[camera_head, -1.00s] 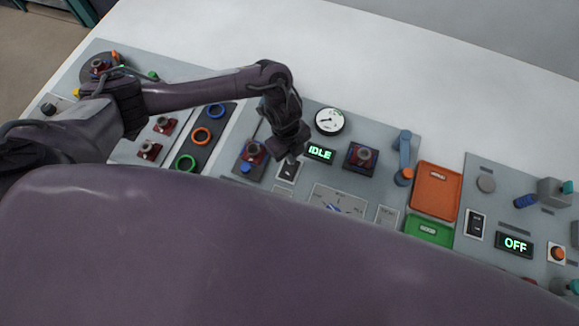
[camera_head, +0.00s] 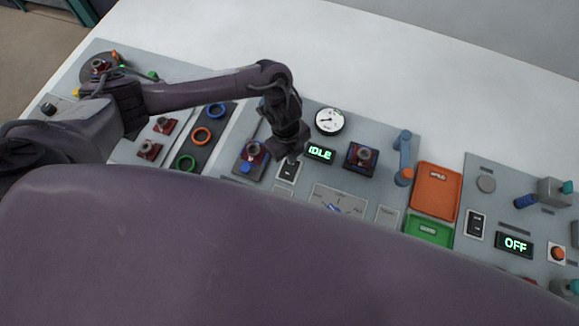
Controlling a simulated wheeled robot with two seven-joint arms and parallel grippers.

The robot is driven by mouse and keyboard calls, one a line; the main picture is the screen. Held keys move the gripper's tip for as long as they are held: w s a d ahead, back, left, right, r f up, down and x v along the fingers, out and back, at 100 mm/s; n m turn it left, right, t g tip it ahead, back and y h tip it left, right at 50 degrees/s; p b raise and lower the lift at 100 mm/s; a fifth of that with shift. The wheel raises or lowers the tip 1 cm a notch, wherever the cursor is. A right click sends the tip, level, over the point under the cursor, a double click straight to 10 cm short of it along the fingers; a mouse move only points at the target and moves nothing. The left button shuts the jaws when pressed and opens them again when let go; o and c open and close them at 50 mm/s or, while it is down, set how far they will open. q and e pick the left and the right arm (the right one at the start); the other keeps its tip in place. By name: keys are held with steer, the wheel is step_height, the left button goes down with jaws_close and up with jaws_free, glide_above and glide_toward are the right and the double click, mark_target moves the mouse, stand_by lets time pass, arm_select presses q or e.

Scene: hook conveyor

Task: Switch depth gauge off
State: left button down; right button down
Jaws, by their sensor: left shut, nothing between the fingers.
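My left gripper (camera_head: 291,158) is shut and empty, pointing down at the middle panel. Its tip is at the upper end of a small black rocker switch (camera_head: 288,171) in a pale frame and covers part of it; I cannot tell whether they touch. A flat scale with a blue pointer (camera_head: 335,208) is lower down. No readable label shows which is the depth gauge. My right gripper is not in view.
Right of the middle panel are an orange tray (camera_head: 436,192) and a green tray (camera_head: 428,230). A right panel has another rocker switch (camera_head: 476,225) and a display (camera_head: 515,243) reading OFF. A blue lever (camera_head: 404,158) stands near the trays. My purple body hides the lower foreground.

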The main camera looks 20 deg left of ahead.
arm_select(q)
steer(key=shift+f+b, duration=0.75)
steer(key=shift+f, duration=0.15)
stand_by(0.4)
steer(key=shift+r, duration=0.1)
step_height(320, 180, up, 5)
steer(key=p, duration=0.5)
steer(key=shift+r, duration=0.95)
